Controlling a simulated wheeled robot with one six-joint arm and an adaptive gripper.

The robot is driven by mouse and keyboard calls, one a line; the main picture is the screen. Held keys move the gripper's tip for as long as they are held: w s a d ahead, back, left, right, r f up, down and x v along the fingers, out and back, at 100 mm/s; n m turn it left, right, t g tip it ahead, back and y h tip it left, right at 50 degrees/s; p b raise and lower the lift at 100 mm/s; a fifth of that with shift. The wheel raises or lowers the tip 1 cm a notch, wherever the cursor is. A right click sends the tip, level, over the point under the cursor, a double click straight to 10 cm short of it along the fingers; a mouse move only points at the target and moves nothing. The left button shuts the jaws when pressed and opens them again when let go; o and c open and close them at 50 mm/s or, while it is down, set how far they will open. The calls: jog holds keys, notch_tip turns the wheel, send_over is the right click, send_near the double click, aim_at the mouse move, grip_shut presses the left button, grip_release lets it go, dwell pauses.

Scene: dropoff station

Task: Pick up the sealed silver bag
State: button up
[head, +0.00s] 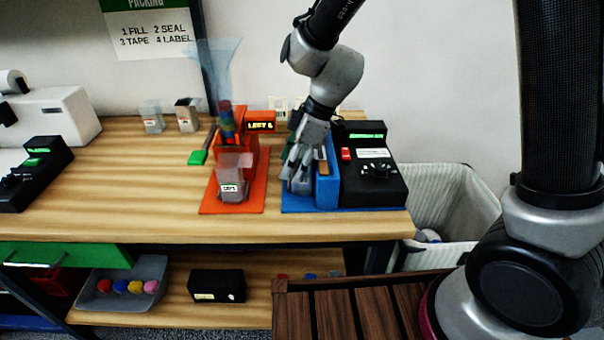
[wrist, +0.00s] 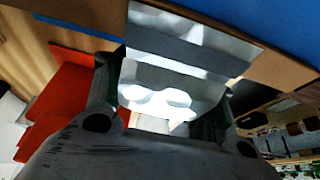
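A silver bag (wrist: 165,85) fills the space between my fingers in the wrist view, its shiny face toward the camera. My gripper (wrist: 167,90) has its two dark fingers wide apart, one at each side of the bag; I cannot tell whether they touch it. In the head view my gripper (head: 298,172) points down at the blue sealer (head: 327,183), and the silver bag (head: 299,187) shows low beneath the fingers, partly hidden by them. Its seal cannot be made out.
A black control box (head: 377,180) adjoins the sealer on the right. Small containers (head: 187,118) stand behind left. A white bin (head: 440,205) is beyond the table's right end.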

jog(key=shift+c, duration=0.8)
jog(key=shift+r, duration=0.15)
